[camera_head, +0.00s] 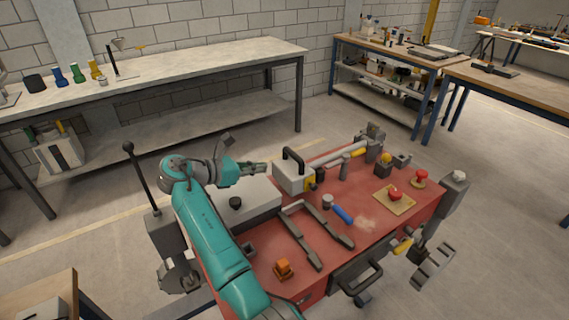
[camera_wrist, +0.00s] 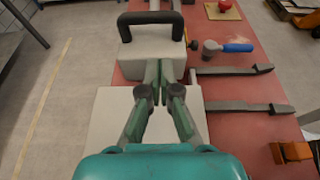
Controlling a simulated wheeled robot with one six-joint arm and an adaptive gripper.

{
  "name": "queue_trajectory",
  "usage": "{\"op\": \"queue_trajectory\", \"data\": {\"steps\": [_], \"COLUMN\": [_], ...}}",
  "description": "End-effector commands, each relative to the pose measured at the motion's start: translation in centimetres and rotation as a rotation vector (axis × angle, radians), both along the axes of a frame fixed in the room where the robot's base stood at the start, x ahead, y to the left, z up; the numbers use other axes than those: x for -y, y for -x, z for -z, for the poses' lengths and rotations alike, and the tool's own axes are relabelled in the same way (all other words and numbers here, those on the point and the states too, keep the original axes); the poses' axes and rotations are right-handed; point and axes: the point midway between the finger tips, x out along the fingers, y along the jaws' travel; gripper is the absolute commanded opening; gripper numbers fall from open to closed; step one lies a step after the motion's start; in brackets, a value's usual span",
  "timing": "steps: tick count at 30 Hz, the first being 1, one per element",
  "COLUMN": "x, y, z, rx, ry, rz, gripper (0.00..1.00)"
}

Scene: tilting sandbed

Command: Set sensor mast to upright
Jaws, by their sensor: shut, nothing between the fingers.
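I cannot tell for sure which thing is the sensor mast. A dark rod with a ball top (camera_head: 137,180) leans left from a grey block at the near left side of the red-topped bench (camera_head: 368,210); it may be the mast or a lever. My gripper (camera_head: 262,168) is shut and empty above the pale flat box, beside a pale block with a black handle (camera_head: 290,178). In the wrist view my fingertips (camera_wrist: 166,68) are together in front of that block (camera_wrist: 150,55); whether they touch it is unclear.
The pale flat box (camera_head: 262,212) lies below my gripper. A grey two-pronged fork (camera_head: 308,240), a blue-handled tool (camera_head: 342,214), an orange block (camera_head: 284,268) and a red knob on a tan plate (camera_head: 395,195) are on the red top. Long workbenches (camera_head: 200,72) stand behind.

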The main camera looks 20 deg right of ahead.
Motion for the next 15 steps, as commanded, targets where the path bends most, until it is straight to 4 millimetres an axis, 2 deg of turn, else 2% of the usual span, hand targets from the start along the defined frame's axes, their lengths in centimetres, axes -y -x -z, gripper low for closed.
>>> {"op": "queue_trajectory", "data": {"steps": [4, 8, 15], "x": [0.3, 1.4, 5.0], "y": [-0.1, -0.4, -1.6], "z": [0.1, 0.5, 1.8], "rx": [0.000, -0.001, -0.002], "ry": [0.000, 0.000, 0.001], "rz": [0.001, 0.003, 0.003], "gripper": [0.00, 0.00, 0.00]}}
